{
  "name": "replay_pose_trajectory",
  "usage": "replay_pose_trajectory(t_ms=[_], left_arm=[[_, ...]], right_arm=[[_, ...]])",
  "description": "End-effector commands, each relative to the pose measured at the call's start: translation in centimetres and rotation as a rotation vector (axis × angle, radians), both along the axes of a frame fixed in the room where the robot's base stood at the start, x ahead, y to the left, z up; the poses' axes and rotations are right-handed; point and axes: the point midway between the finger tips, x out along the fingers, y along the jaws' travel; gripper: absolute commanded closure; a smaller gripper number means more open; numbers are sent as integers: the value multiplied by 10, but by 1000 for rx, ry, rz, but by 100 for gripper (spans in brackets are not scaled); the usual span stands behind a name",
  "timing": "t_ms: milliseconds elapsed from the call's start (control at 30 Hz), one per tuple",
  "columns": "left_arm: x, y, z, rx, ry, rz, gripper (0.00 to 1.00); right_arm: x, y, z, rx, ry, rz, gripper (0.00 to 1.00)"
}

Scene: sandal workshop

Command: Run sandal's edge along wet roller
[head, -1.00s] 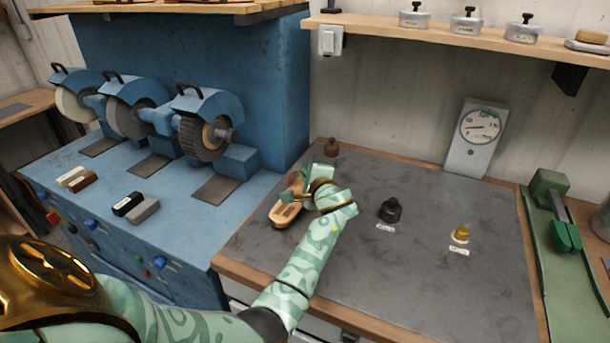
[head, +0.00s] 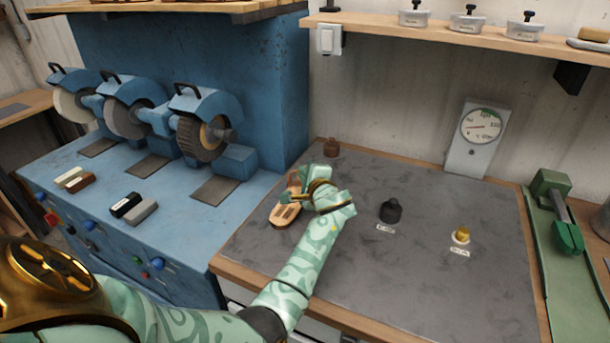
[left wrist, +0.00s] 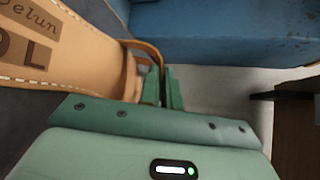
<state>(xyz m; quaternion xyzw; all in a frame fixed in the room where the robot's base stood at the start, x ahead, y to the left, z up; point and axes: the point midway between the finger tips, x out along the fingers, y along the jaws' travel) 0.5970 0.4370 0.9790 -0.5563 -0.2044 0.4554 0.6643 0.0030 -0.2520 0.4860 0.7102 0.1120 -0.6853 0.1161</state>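The tan sandal (head: 285,214) is at the left part of the grey bench top. In the left wrist view its stitched, lettered footbed (left wrist: 60,50) fills the upper left. My left gripper (head: 294,197) is at the sandal's strap side. Its green fingers (left wrist: 162,88) are close together, with a tan strap edge at and between them, so it looks shut on the sandal. I cannot tell whether the sandal touches the bench. My right gripper is not in view.
Blue grinding machine (head: 150,170) with several wheels stands left of the bench (head: 330,250). A dial gauge (head: 478,135) is at the back wall, a green tool (head: 558,215) at the right. A shelf (head: 440,35) runs above. The bench middle is mostly clear.

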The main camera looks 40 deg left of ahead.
Motion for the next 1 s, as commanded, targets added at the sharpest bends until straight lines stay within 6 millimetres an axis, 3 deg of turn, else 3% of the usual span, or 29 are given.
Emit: replay_pose_trajectory(t_ms=[1000], left_arm=[[2,-7,1,2,0,0,100]], right_arm=[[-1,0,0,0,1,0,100]])
